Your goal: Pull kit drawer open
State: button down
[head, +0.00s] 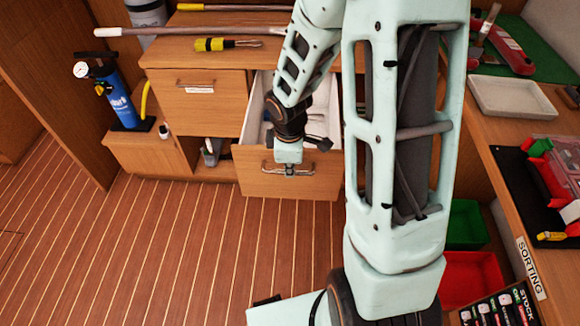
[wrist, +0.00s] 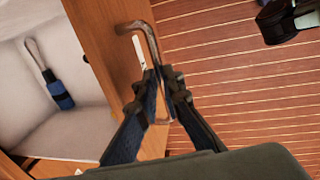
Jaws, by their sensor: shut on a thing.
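The kit drawer (head: 318,184) is pulled out of the wooden cabinet, its pale inside showing behind the wooden front. My gripper (head: 289,171) is at the metal bar handle (head: 266,167) on the drawer front. In the wrist view the two dark fingers of my gripper (wrist: 167,88) are shut on the handle (wrist: 137,27), whose bent end sticks out past them. Inside the drawer lies a blue and dark item with a looped grey cord (wrist: 60,96). My arm hides part of the drawer in the head view.
A closed drawer (head: 200,112) is to the left. A blue pump (head: 122,100) stands on a low wooden ledge. Green (head: 466,226) and red (head: 470,279) bins sit at the right, below the sorting bench (head: 508,190). The striped floor (head: 170,240) before the drawer is clear.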

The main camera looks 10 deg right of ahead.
dwell(0.3)
jog(key=c, duration=2)
grip_release()
jog(key=shift+c, duration=0.2)
jog(key=shift+r, duration=0.15)
notch_tip(320, 180, up, 12)
jog(key=s, duration=0.2)
jog(key=shift+a+f, duration=0.25)
jog(key=shift+a, duration=0.1)
jog(key=shift+s+a, duration=0.1)
